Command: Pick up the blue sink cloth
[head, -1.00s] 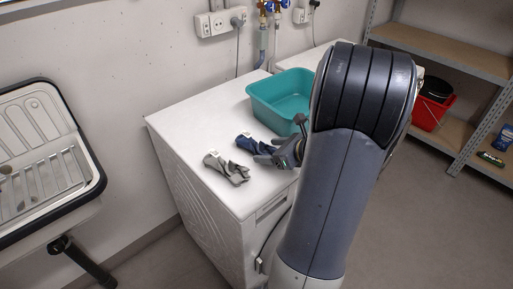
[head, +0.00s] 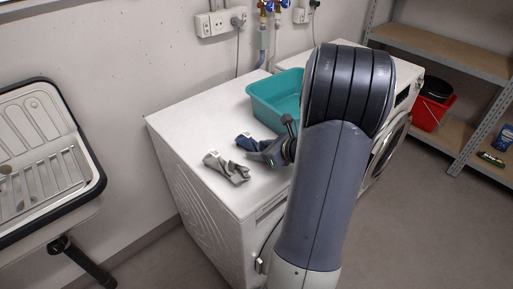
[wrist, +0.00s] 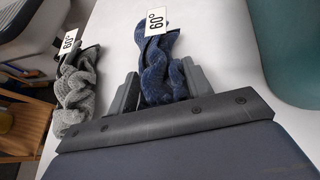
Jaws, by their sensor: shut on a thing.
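The blue sink cloth (wrist: 161,75) is a crumpled dark blue cloth with a white "60°" tag. In the head view it (head: 246,142) lies on top of the white front machine. My gripper (wrist: 160,90) has one finger on each side of the blue cloth and is shut on it; in the head view the gripper (head: 265,152) reaches the cloth from the right. The cloth's tagged end sticks out beyond the fingers. Whether it is clear of the surface cannot be told.
A grey cloth (head: 227,167) with a similar tag, also in the wrist view (wrist: 76,92), lies just left of my gripper. A teal basin (head: 272,108) stands behind. A sink (head: 97,185) is at the left. The machine top (head: 185,125) is clear at its left.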

